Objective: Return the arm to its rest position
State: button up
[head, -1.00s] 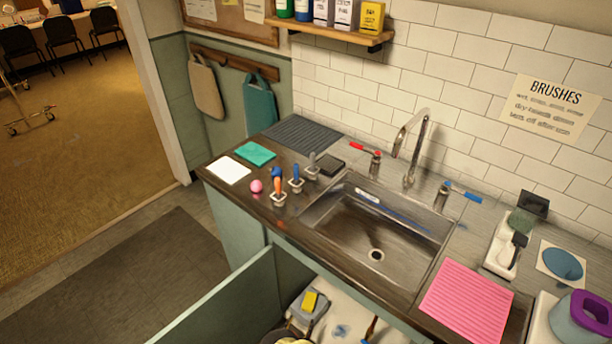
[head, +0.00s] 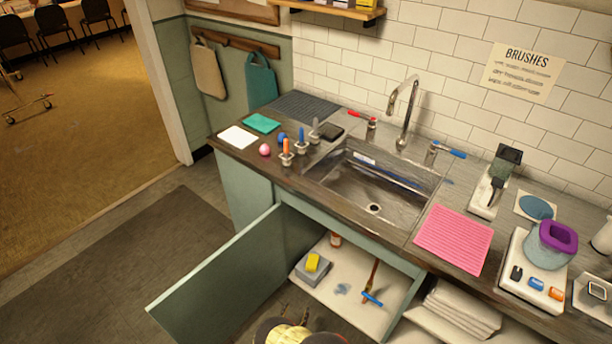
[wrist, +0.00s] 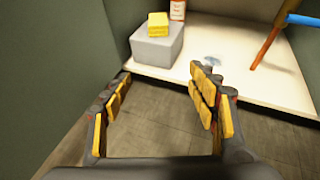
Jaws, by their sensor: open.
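My gripper (wrist: 162,102) is open and empty in the wrist view, its yellow-padded fingers spread wide apart. It is just in front of the open cabinet, facing the cabinet's white floor (wrist: 225,85). In the head view only a yellow and dark part of my arm shows at the bottom edge; the fingertips cannot be made out there. A yellow sponge (wrist: 158,24) rests on a grey box (wrist: 157,45) inside the cabinet, beyond the fingers. The same sponge (head: 313,262) and box (head: 314,272) show in the head view.
The open cabinet door (head: 225,275) stands out to the left. A brown stick and blue tool (head: 372,297) and a bottle (head: 335,240) are in the cabinet. The counter with sink (head: 375,190), pink mat (head: 454,238) and scale (head: 532,275) is above. Floor at left is clear.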

jog(key=s+d+r+m+g+h, duration=0.2)
jog(key=s+d+m+g+h, duration=0.25)
jog(key=s+d, duration=0.6)
jog(key=s+d+r+m+g+y+p, duration=0.15)
jog(key=r+m+g, duration=0.55)
jog(key=r, duration=1.6)
jog(key=s+d+r+m+g+y, duration=0.1)
jog(key=s+d+r+m+g, duration=0.2)
jog(key=r+m, duration=1.45)
jog(key=s+d+r+m+t+y, duration=0.1)
jog(key=s+d+r+t+y, duration=0.1)
jog(key=r, duration=1.1)
jog(key=s+d+r+m+t+y+p, duration=0.1)
jog(key=s+d+r+t, duration=0.2)
jog(key=r, duration=1)
jog(key=s+d+r+m+t+y, duration=0.1)
jog(key=s+r, duration=0.5)
jog(key=r, duration=0.7)
jog(key=shift+s+d+m+t+y, duration=0.2)
jog(key=shift+d+m+t+y, duration=0.2)
jog(key=shift+d+t+y, duration=0.6)
jog(key=shift+o, duration=0.5)
jog(key=shift+d+g, duration=0.2)
jog(key=shift+g, duration=0.15)
